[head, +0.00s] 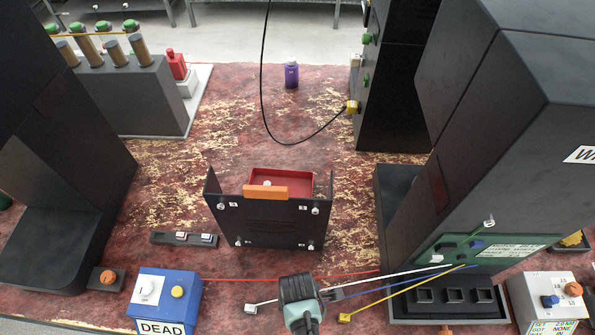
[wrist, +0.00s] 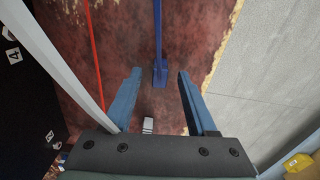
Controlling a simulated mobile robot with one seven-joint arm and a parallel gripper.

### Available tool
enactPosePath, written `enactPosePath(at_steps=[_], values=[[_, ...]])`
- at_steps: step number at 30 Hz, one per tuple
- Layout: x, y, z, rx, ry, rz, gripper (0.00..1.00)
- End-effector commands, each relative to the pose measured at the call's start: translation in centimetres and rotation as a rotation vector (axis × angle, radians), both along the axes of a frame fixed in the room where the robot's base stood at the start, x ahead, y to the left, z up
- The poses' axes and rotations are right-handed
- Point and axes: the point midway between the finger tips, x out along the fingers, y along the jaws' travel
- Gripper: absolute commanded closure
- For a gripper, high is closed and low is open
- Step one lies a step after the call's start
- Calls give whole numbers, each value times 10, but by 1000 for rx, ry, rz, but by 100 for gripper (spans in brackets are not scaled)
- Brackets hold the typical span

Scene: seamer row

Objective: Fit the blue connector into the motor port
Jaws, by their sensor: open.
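The blue connector (wrist: 160,73) lies at the end of a blue cable on the red worn tabletop. My gripper (wrist: 159,76) is open and empty, with its blue fingers apart on either side of the connector in the wrist view. I cannot tell whether they are down at its height. In the head view the arm's end hides most of the connector, and the blue cable (head: 405,284) runs right to the machine. A green board (head: 455,250) there carries dark, white and blue sockets. Its labels are too small to read, so I cannot tell which is the motor port.
A white connector (head: 251,308) and a yellow connector (head: 344,317) lie close by on their cables. A red cable (head: 240,280) crosses the table. A black panel (head: 270,222) stands behind my gripper, and a blue box (head: 165,300) is at left.

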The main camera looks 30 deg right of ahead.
Motion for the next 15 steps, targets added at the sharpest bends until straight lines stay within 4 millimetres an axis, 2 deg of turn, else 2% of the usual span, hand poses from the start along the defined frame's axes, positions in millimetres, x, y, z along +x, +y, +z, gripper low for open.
enactPosePath(at_steps=[8,15], values=[[0,0,-3,0,-1,-1,43],[0,0,-2,0,-1,-1,86]])
